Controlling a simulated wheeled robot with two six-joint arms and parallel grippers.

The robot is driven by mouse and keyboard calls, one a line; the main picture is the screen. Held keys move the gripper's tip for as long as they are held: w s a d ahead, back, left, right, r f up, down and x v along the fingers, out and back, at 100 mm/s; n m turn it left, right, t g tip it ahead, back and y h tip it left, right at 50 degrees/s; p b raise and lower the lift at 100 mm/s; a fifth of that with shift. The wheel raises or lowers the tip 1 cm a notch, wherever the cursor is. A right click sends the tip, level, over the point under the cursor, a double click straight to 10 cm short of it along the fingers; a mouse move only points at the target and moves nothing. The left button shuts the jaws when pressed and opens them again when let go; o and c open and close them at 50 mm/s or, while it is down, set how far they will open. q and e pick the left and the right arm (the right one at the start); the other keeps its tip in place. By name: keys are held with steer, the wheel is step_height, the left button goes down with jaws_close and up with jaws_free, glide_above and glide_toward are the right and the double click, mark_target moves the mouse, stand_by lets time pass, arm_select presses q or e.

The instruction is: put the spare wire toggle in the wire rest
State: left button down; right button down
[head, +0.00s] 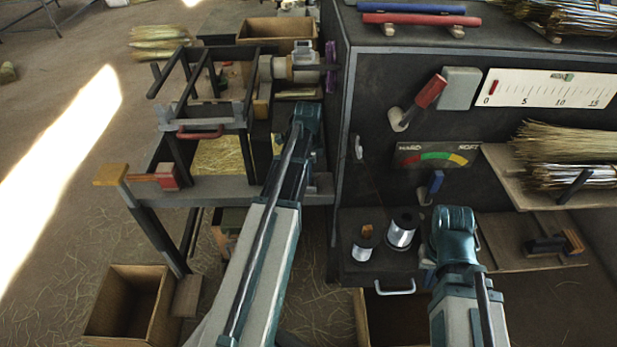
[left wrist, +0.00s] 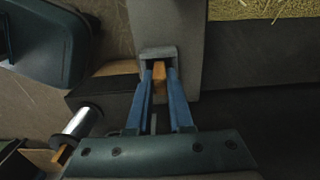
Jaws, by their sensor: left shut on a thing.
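In the left wrist view my left gripper (left wrist: 159,80) is shut on a small orange-brown wooden piece, which looks like the wire toggle (left wrist: 159,73). A grey U-shaped bracket, which looks like the wire rest (left wrist: 158,52), surrounds the fingertips and the toggle's end. I cannot tell whether the toggle touches it. In the head view my left arm reaches to the bench beside the cabinet, and its own wrist hides the fingers, toggle and rest. My right gripper (head: 455,235) is at the cabinet's front shelf; its fingers are hidden.
Two wire spools (head: 402,230) stand on the cabinet's low shelf, left of my right gripper; the nearer has a wooden piece on top. A dark frame with a red handle (head: 200,132) stands left of my left arm. An open box (head: 130,303) is on the floor.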

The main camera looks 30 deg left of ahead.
arm_select(q)
steer(key=shift+r, duration=0.1)
steer(key=shift+f, duration=0.2)
steer(key=c, duration=0.8)
jaws_free()
steer(key=shift+r, duration=0.1)
step_height(320, 180, up, 12)
steer(key=p, duration=1.2)
steer(key=shift+r, duration=0.1)
